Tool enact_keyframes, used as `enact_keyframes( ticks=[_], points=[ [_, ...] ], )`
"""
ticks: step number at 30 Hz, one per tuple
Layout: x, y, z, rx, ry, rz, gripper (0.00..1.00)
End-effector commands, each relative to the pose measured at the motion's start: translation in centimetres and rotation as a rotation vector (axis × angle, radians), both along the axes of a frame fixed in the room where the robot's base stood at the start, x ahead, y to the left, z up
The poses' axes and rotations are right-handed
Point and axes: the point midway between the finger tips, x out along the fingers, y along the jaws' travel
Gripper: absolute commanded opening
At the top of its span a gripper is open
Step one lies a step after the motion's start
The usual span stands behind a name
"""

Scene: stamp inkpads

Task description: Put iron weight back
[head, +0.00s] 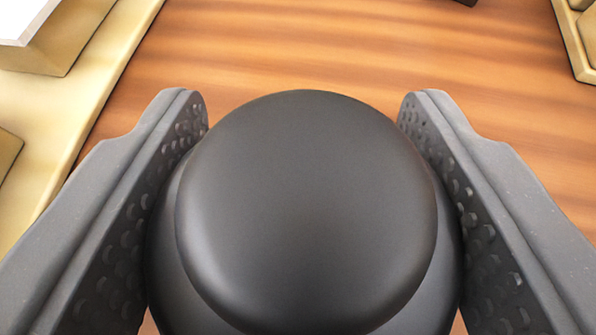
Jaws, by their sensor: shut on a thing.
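The iron weight (305,210) is a dark grey, rounded piece with a smooth round top and a wider body below it. It fills the lower middle of the head view. My gripper (304,125) is shut on it, with one dimpled grey finger on each side of its body. The weight hides what lies directly beneath it, so I cannot tell whether it touches the surface.
A brown wood-grained surface (370,50) spreads behind the weight and is mostly bare. A pale yellow tray-like piece (95,85) with a white-topped block (22,20) is at upper left. Another pale edged piece (577,45) is at upper right. A small dark thing touches the top edge.

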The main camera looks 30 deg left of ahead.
Motion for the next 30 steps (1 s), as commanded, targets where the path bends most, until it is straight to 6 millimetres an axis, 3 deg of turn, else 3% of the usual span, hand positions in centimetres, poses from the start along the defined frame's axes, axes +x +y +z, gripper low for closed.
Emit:
enact_keyframes(
  ticks=[11,12,14,24,30],
  points=[
    [0.0,0.0,-0.2,0.002,-0.003,0.0,0.0],
    [0.0,0.0,-0.3,0.001,-0.003,0.0,0.61],
    [0.0,0.0,-0.3,0.001,-0.003,0.0,0.74],
    [0.0,0.0,-0.1,0.001,-0.002,0.0,0.74],
    [-1.9,-1.2,0.9,0.002,0.001,-0.001,0.74]
  ],
)
